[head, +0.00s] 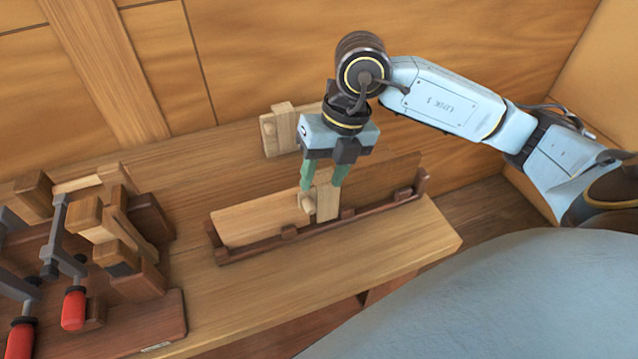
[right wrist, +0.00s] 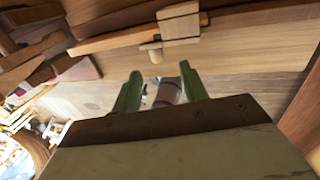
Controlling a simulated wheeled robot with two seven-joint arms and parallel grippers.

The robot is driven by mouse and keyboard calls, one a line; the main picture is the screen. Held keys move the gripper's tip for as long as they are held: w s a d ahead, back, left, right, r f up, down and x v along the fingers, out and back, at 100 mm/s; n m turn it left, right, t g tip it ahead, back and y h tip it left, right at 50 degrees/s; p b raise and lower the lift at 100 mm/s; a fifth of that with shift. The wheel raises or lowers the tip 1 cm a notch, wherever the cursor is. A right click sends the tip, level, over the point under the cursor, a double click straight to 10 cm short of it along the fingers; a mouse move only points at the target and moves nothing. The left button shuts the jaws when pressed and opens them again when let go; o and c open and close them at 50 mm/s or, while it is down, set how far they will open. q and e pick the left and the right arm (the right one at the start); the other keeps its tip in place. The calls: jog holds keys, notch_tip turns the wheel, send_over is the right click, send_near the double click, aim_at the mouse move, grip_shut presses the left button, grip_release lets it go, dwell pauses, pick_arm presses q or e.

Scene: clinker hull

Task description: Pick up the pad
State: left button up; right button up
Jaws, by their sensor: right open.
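No thing is clearly marked as the pad. A pale wooden block with a round peg (head: 327,203) stands at the joint of two planks in a long dark cradle, and it fits best. It also shows in the right wrist view (right wrist: 180,24), ahead of the fingertips. My right gripper (head: 322,188) points down with its green fingers apart, close above this block. In the right wrist view the gap between the fingers (right wrist: 160,78) holds no part of the block. Whether a finger touches it I cannot tell. My left gripper is out of view.
The dark cradle (head: 262,250) holds a pale plank (head: 258,218) and a darker one (head: 385,182). A similar pale piece (head: 290,132) stands behind, near the wooden wall. Clamps with red handles (head: 73,311) crowd the left. The bench front (head: 300,285) is clear.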

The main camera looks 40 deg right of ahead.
aim_at(311, 203)
jog(key=x, duration=0.4)
jog(key=shift+a+f, duration=0.25)
jog(key=x, duration=0.2)
jog(key=shift+w+a+f, duration=0.1)
jog(key=shift+w+f, duration=0.05)
jog(key=shift+f, duration=0.4)
jog(key=shift+a+f, duration=0.1)
jog(key=shift+f, duration=0.05)
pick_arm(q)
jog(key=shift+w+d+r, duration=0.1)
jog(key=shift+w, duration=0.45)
pick_arm(e)
grip_shut()
